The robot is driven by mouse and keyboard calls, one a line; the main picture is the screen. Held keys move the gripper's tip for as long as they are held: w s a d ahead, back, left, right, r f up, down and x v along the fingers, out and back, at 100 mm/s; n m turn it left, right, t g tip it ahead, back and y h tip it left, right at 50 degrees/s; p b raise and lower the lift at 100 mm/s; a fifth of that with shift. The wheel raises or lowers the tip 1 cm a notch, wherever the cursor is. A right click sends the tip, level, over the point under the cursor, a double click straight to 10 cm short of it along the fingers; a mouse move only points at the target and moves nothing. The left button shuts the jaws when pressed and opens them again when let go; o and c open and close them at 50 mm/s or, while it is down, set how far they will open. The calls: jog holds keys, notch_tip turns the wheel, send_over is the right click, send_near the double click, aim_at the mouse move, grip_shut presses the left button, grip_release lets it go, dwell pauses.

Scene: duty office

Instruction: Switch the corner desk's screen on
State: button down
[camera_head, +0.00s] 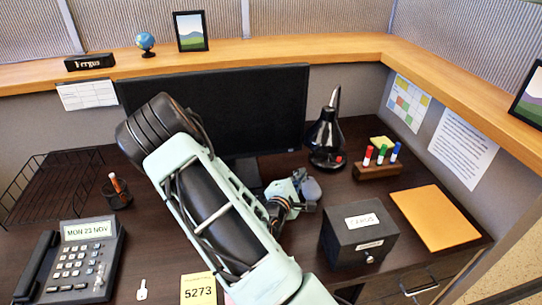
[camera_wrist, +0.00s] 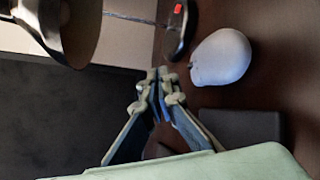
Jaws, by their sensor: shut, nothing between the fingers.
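The corner desk's screen (camera_head: 255,105) is a wide black monitor standing at the back of the desk. Its visible face is dark, and my arm covers its left and lower middle parts. In the wrist view a large dark panel (camera_wrist: 55,110), which looks like the screen, fills the left side. My gripper (camera_wrist: 155,80) is shut and empty, its fingertips together beside that panel. In the head view my wrist (camera_head: 287,198) is low in front of the screen's lower right part, and the fingertips cannot be made out. No power button can be made out.
A black lamp (camera_head: 326,140) stands right of the screen; its shade (camera_wrist: 75,30) is close in the wrist view. A white mouse (camera_wrist: 220,57) lies near my fingertips. A black box (camera_head: 358,240), pen block (camera_head: 377,171), orange folder (camera_head: 435,218) and phone (camera_head: 75,262) are on the desk.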

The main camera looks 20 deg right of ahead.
jog(key=shift+s, duration=0.1)
dwell(0.4)
send_near(296, 150)
jog(key=shift+s+d+b+x, duration=0.1)
jog(key=shift+s+x, duration=0.05)
jog(key=shift+x, duration=0.7)
jog(key=shift+s+d+b+x, duration=0.1)
jog(key=shift+b+x, duration=0.05)
jog(key=shift+x, duration=0.7)
jog(key=shift+s+d+b+x, duration=0.1)
jog(key=shift+s+x, duration=0.05)
jog(key=shift+x, duration=0.7)
jog(key=shift+w+f, duration=0.15)
jog(key=shift+f, duration=0.05)
jog(key=shift+w, duration=0.25)
jog(key=shift+w+d, duration=0.15)
jog(key=shift+w, duration=0.2)
jog(key=shift+s, duration=0.1)
jog(key=shift+s+a, duration=0.2)
jog(key=shift+s, duration=0.5)
